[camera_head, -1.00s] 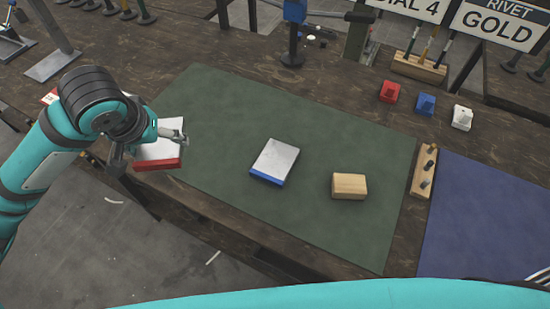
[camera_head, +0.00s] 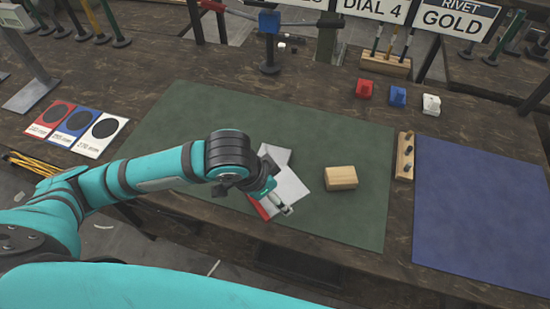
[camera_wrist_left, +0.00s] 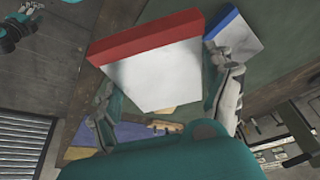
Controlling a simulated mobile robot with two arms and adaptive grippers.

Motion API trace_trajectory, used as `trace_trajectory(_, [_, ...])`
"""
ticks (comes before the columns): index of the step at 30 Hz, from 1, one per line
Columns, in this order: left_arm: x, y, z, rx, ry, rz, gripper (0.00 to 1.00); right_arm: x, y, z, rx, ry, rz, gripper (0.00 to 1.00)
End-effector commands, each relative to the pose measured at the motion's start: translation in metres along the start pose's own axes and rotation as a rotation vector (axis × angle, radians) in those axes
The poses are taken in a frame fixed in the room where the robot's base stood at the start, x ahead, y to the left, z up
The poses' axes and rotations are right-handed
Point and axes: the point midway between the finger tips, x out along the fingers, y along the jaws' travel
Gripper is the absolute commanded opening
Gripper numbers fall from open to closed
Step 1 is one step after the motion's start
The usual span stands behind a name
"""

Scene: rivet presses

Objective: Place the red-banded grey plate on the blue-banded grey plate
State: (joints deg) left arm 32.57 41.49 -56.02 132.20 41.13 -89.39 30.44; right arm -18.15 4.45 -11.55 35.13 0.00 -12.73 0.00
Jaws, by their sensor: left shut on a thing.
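My left gripper (camera_head: 272,193) is shut on the red-banded grey plate (camera_head: 290,187), whose red band (camera_head: 257,207) faces the near left. In the left wrist view the red-banded plate (camera_wrist_left: 150,75) lies between the two fingers. The blue-banded grey plate (camera_head: 275,154) rests on the green mat just behind it, partly covered from the head camera, its blue band hidden there. In the left wrist view the blue-banded plate (camera_wrist_left: 238,42) shows beside the held plate, farther from the camera. Whether the plates touch cannot be told. My right gripper is not in view.
A wooden block (camera_head: 341,178) stands on the green mat (camera_head: 180,120), right of the plates. A wooden peg holder (camera_head: 405,155) and a blue mat (camera_head: 475,190) lie farther right. Red, blue and white small blocks (camera_head: 398,96) stand behind. Cards with black discs (camera_head: 100,134) lie left.

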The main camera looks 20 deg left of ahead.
Motion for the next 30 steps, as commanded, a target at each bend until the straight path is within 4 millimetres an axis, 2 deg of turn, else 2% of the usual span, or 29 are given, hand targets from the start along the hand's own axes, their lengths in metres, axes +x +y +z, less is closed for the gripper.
trace_trajectory(2, [0.002, 0.015, 0.003, 0.07, 0.011, 0.034, 0.26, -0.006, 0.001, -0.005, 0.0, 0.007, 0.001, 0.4])
trace_trajectory(5, [0.007, 0.017, 0.004, 0.115, 0.019, 0.05, 0.26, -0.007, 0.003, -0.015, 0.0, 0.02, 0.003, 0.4])
trace_trajectory(11, [0.017, -0.022, -0.011, 0.118, 0.02, 0.049, 0.26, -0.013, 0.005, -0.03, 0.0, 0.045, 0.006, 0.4])
trace_trajectory(21, [0.036, -0.097, -0.04, 0.117, 0.022, 0.051, 0.26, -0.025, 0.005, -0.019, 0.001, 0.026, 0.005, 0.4])
trace_trajectory(25, [0.042, -0.114, -0.046, 0.119, 0.022, 0.053, 0.26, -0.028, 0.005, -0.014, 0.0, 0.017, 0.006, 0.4])
trace_trajectory(30, [0.046, -0.121, -0.048, 0.121, 0.021, 0.054, 0.26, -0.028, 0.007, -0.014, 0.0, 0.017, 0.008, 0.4])
